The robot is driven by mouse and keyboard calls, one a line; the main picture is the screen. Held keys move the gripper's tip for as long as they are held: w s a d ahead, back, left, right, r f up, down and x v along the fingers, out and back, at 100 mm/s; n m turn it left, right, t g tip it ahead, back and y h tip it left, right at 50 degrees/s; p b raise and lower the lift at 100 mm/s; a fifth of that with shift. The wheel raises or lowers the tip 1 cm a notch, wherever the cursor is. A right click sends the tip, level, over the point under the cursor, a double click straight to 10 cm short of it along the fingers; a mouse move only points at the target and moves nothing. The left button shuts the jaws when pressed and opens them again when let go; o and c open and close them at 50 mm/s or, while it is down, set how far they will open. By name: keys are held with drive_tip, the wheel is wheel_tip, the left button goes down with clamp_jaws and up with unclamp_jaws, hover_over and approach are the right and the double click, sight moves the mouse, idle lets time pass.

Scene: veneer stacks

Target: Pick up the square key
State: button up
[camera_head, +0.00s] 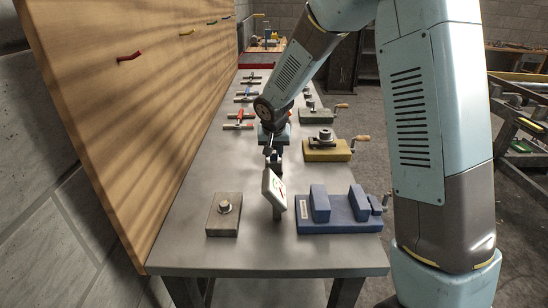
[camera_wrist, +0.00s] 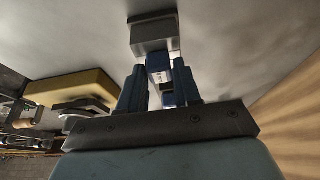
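My gripper (camera_head: 272,153) hangs low over the middle of the grey workbench (camera_head: 215,170), pointing down. In the wrist view its two dark blue fingers (camera_wrist: 159,68) stand apart, with a gap between them. A small blue block with a pale label (camera_wrist: 160,76) shows in line with that gap; I cannot tell if it touches a finger. Beyond it is a grey block (camera_wrist: 153,36). In the head view a tilted pale plate on a grey post (camera_head: 273,188) stands just nearer than my gripper. I cannot tell for sure which thing is the square key.
A blue vise-like block (camera_head: 340,210), a yellow block (camera_head: 322,152) and a grey one (camera_head: 316,116) line the right edge. A grey block with a round stud (camera_head: 224,214) sits front left. Several coloured-handle tools (camera_head: 238,126) lie back left. A wooden board (camera_head: 130,90) walls the left side.

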clamp_jaws()
drive_tip(key=shift+r, duration=0.1)
idle(0.3)
